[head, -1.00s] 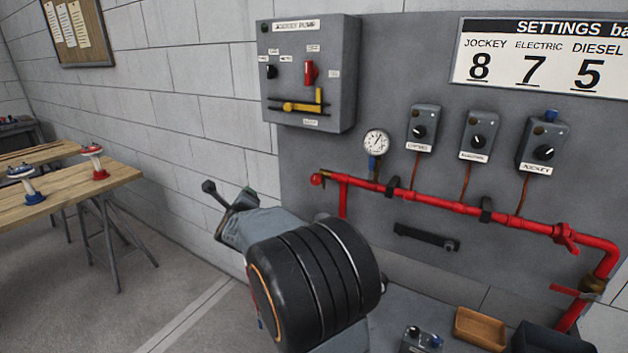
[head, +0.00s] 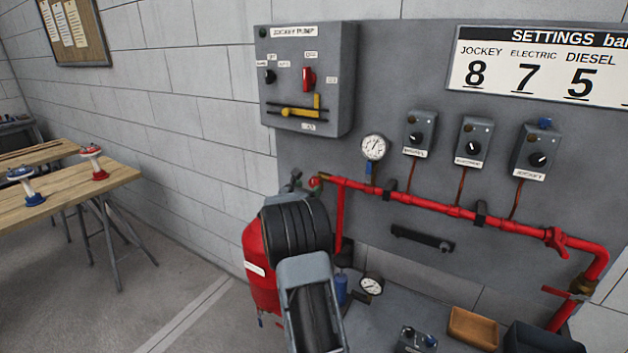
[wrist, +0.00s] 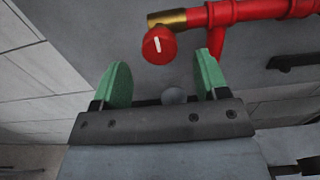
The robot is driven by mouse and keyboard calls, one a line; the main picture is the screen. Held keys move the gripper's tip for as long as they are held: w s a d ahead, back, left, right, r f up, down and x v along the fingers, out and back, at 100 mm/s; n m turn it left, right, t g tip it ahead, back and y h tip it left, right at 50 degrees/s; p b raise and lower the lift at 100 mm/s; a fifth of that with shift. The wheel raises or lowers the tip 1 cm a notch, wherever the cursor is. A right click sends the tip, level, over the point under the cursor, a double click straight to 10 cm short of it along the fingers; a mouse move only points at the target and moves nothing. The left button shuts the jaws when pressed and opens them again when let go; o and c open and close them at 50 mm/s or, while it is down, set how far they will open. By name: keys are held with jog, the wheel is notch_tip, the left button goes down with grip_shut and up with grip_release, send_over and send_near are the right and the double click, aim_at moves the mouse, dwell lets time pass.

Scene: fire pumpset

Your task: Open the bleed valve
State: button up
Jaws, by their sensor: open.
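The bleed valve shows as a round red knob (wrist: 160,46) with a white line on its face. It sits on a brass fitting (wrist: 167,18) at the left end of the red pipe. In the head view the knob (head: 314,181) is small and at the pipe's left end. My gripper (wrist: 161,82) is open, its two green fingers apart. The knob is just beyond the fingertips in the wrist view, roughly between them, and nothing is gripped. In the head view my arm hides most of the gripper, so the exact gap to the knob cannot be told.
The red pipe (head: 420,203) runs along the grey panel to the right. A pressure gauge (head: 374,147) stands above it. A red tank (head: 261,265) is below left, partly behind my arm. A wooden table (head: 70,190) is farther left, with open floor between.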

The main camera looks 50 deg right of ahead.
aim_at(313, 184)
jog(key=shift+p+x, duration=0.65)
jog(key=shift+x, duration=1.8)
jog(key=shift+c, duration=0.4)
jog(key=c, duration=0.8)
